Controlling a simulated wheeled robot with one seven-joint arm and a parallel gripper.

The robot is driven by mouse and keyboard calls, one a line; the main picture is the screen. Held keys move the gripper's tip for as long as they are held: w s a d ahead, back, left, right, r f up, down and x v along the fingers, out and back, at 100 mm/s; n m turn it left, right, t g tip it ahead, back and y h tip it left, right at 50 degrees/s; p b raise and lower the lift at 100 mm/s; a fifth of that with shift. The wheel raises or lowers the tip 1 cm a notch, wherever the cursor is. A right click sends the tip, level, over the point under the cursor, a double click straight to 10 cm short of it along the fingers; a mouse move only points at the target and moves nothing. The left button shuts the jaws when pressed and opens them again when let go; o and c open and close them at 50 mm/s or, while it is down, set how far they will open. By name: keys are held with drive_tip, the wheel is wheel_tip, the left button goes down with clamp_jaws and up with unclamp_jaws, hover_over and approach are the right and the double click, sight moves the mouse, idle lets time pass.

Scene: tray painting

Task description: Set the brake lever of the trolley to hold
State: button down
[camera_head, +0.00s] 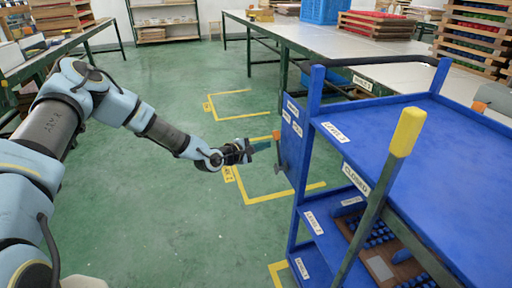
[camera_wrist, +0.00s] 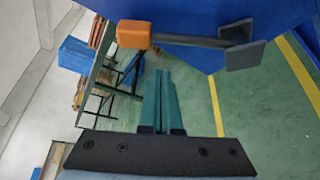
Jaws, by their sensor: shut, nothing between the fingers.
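The blue trolley (camera_head: 330,130) stands at the right. On its left end is a small blue panel with white labels too small to read. My gripper (camera_head: 264,145) is shut and empty, with teal fingers just left of the knob. In the wrist view the fingers (camera_wrist: 160,76) lie together, with no visible contact with the lever.
A post with a yellow top (camera_head: 407,132) rises in front of the trolley, near a "CLOSED" label. Work tables with stacked trays and a blue crate (camera_head: 322,10) stand behind. The green floor (camera_head: 170,235) with yellow markings is clear around my gripper.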

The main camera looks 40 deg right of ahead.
sight(278, 149)
drive_tip(key=s+p, duration=0.1)
drive_tip(key=s+d+r, duration=0.1)
drive_tip(key=shift+s+r+p, duration=0.15)
drive_tip(key=shift+s+p, duration=0.2)
drive_tip(key=shift+s, duration=0.05)
drive_tip(key=shift+s+b, duration=0.1)
drive_tip(key=shift+b, duration=0.25)
